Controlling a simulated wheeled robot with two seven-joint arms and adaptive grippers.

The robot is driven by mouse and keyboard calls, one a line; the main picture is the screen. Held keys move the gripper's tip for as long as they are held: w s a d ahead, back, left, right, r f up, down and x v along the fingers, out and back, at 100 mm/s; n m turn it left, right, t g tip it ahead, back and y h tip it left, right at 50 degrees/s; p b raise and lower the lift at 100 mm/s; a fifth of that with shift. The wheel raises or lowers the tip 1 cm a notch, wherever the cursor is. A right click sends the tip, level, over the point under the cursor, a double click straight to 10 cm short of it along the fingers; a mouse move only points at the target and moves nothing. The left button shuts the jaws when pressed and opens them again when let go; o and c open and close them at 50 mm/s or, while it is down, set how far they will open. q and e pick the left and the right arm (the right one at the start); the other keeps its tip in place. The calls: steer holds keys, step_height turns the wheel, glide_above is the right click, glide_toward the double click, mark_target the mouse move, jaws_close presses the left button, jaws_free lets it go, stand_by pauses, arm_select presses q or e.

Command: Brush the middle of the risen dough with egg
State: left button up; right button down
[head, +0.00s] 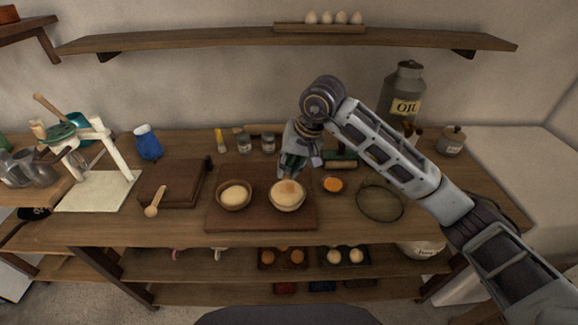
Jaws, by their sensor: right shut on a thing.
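A round pale dough (287,191) with a browner middle sits in the right-hand bowl (287,208) on a brown board (262,219). A second, paler dough (236,194) sits in the left-hand bowl (233,206) on the same board. My right gripper (293,164) points down directly over the back of the right-hand dough. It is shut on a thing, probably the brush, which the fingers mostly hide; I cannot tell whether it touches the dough. A small dish of orange liquid (333,184), which looks like egg, stands right of the board. My left gripper is out of view.
A wire ring (380,201) lies below my right forearm. An oil can (402,92) and a lidded jar (452,140) stand at the back right. A wooden spoon (154,204) and brown box (172,183) are left. Small jars (268,143) stand behind.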

steer(key=shift+w, duration=0.2)
steer(key=shift+r, duration=0.1)
steer(key=shift+f+b, duration=0.4)
steer(key=shift+f, duration=2.25)
steer(key=shift+f+b, duration=0.35)
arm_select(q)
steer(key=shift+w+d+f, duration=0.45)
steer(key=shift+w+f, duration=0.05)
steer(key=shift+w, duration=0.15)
